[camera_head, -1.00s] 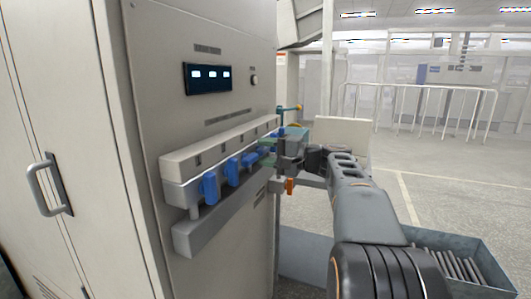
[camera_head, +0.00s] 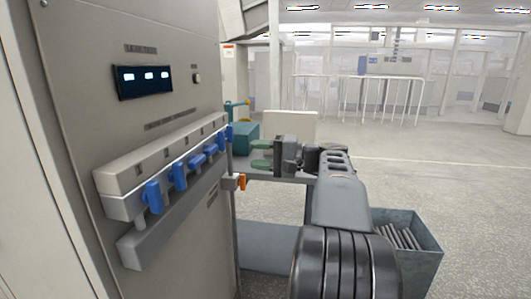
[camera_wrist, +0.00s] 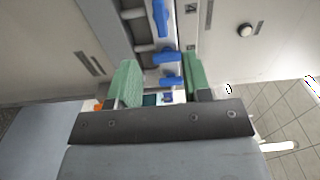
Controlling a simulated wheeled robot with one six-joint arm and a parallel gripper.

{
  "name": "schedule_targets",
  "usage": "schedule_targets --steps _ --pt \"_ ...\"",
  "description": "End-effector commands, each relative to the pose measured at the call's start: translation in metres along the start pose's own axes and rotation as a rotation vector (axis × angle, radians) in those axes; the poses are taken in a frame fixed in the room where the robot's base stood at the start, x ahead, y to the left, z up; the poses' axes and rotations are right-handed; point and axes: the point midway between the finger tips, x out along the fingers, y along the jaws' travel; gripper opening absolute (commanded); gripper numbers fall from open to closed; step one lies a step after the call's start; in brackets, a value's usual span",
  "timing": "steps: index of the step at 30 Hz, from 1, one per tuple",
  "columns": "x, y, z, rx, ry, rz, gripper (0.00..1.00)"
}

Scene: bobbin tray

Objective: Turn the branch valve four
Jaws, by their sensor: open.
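A row of several blue valve handles runs along a grey manifold (camera_head: 130,207) on the cabinet front. The nearest handle (camera_head: 153,196) and the second handle (camera_head: 179,176) hang down; one farther along (camera_head: 204,157) lies more sideways. The far-end handle (camera_head: 229,131) is small and upright. I cannot read any valve numbers. My gripper (camera_head: 262,155) has green fingers, apart and empty, just right of the row's far end and not touching it. In the wrist view, the open gripper (camera_wrist: 160,88) has blue handles (camera_wrist: 166,56) showing beyond and between its fingers.
A small display (camera_head: 145,80) is above the manifold. An orange handle (camera_head: 242,182) sticks out low at the cabinet's edge. A teal box (camera_head: 243,137) stands behind my gripper. A grey bin of rods (camera_head: 431,252) is at lower right. Open floor lies beyond.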

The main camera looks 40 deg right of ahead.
Motion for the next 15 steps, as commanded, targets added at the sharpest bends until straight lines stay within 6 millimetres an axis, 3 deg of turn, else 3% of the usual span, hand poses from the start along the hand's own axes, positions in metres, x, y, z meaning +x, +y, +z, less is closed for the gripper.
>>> schedule_targets --steps 6,15 --pt "-0.015 0.000 0.000 0.001 0.000 0.000 0.45" --pt "-0.017 0.000 0.000 0.000 -0.001 0.000 0.45"
